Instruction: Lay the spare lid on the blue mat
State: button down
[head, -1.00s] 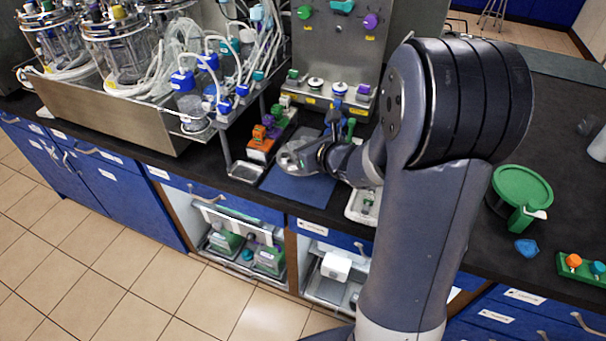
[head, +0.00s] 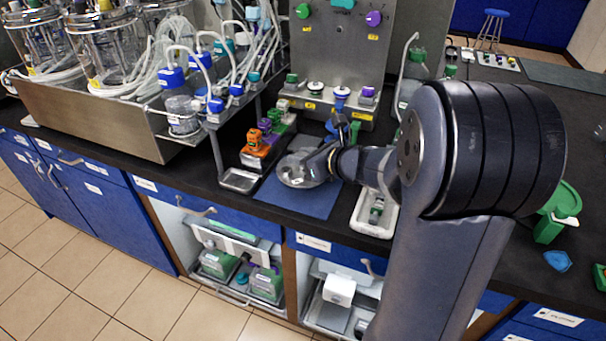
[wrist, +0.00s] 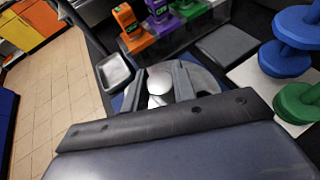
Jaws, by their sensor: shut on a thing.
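The spare lid (head: 294,173) is a grey metallic disc over the back part of the blue mat (head: 312,203). My gripper (head: 318,163) is at the lid from the back right. In the wrist view, my gripper's two dark fingers (wrist: 159,88) are closed around the lid's pale round knob (wrist: 160,77), and the disc of the lid (wrist: 207,82) shows beyond the right finger. I cannot tell whether the lid's underside touches the mat. My wrist and fingers hide part of the lid in the head view.
A small metal tray (head: 239,181) is just left of the mat, with orange and purple blocks (head: 256,145) behind it. A white tray (head: 371,222) stands to the right. The steel panel (head: 335,50) rises behind. The mat's front half is bare, near the counter edge.

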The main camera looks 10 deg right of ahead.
jog(key=shift+f+b, duration=0.55)
jog(key=shift+f, duration=1.35)
jog(key=shift+f, duration=0.25)
jog(key=c, duration=1.1)
grip_release()
jog(key=shift+c, duration=0.2)
jog(key=shift+r, duration=0.2)
jog(key=shift+s+d+r, duration=0.15)
jog(key=shift+s, duration=0.05)
jog(key=p+v, duration=0.1)
jog(key=v, duration=1)
jog(key=shift+s+d, duration=0.1)
jog(key=shift+s, duration=0.2)
